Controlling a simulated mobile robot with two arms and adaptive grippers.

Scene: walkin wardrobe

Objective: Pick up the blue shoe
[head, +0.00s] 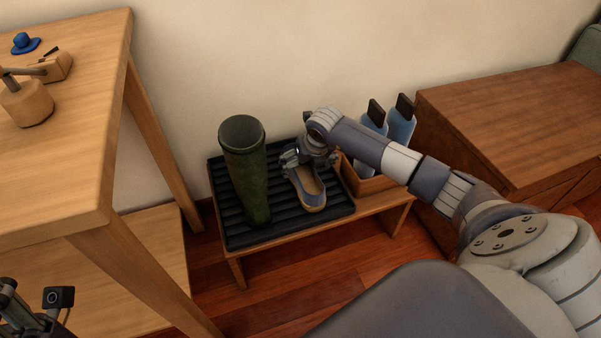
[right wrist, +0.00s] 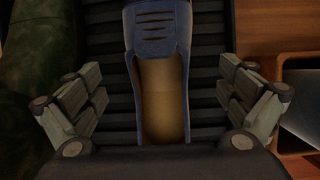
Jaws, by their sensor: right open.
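The blue shoe (head: 308,190) rests on the black ribbed mat (head: 238,233) of a low wooden bench, with a tan insole showing. My right gripper (head: 303,158) is over the shoe's far part in the head view. In the right wrist view, the shoe (right wrist: 160,32) runs down the middle between the two fingers of the right gripper (right wrist: 160,95). The fingers are apart, with a gap to the shoe on each side. The lower end of the shoe is hidden by the gripper body there. A part of my left arm shows at the lower left of the head view; its fingers cannot be made out.
A tall dark green boot (head: 245,170) stands on the mat left of the shoe. A wooden box (head: 368,184) with blue bottle-like items stands to the right. A wooden table (head: 85,75) is at the left, and a brown cabinet (head: 510,115) at the right.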

